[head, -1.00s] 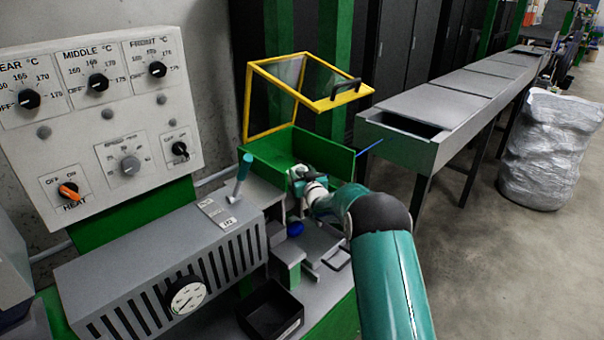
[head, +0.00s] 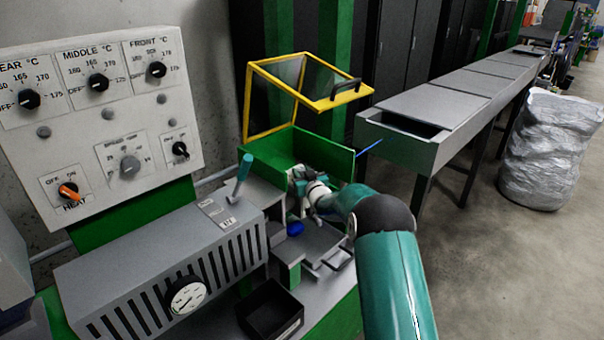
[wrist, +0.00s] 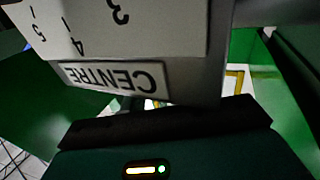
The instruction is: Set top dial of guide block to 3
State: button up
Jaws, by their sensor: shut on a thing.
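The guide block (wrist: 217,65) fills the top of the wrist view as a pale grey body. Its white scale plate (wrist: 150,30) shows the numbers 3, 4 and 5 upside down, and a label (wrist: 115,77) reads CENTRE, also upside down. My gripper (head: 298,184) is at the open green box in the head view, shut on what looks like the block's top dial. The dial and my fingertips are hidden, so the setting cannot be read. The dark edge of my gripper's body crosses the bottom of the wrist view.
A yellow-framed clear lid (head: 305,85) stands open above the green box (head: 330,152). A grey slotted housing (head: 160,262) with a gauge (head: 186,295) and a teal-handled lever (head: 240,177) lie left of my arm. A black tray (head: 270,313) is in front. A long grey trough (head: 420,145) runs right.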

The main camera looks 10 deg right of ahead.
jog(key=shift+d+y, duration=0.15)
jog(key=shift+y, duration=0.15)
jog(key=n+y, duration=0.1)
jog(key=n+g+y, duration=0.1)
jog(key=y, duration=0.1)
jog(key=shift+w+d+n, duration=0.1)
jog(key=shift+d+n, duration=0.15)
jog(key=shift+n, duration=0.15)
jog(key=n+g+y, duration=0.3)
jog(key=y, duration=0.2)
jog(key=shift+w+d+n+g, duration=0.1)
jog(key=shift+w+n+g, duration=0.05)
jog(key=shift+n+g, duration=0.25)
jog(key=shift+n+g+y, duration=0.5)
jog(key=shift+g+y, duration=0.1)
jog(key=shift+y, duration=0.1)
jog(key=shift+n+g+y, duration=0.4)
jog(key=shift+g, duration=0.1)
jog(key=shift+r, duration=0.1)
jog(key=o, duration=1)
jog(key=shift+w, duration=0.1)
jog(key=shift+c, duration=0.2)
jog(key=shift+d, duration=0.15)
jog(key=v, duration=1.3)
jog(key=shift+s+d, duration=0.25)
jog(key=shift+s, duration=0.05)
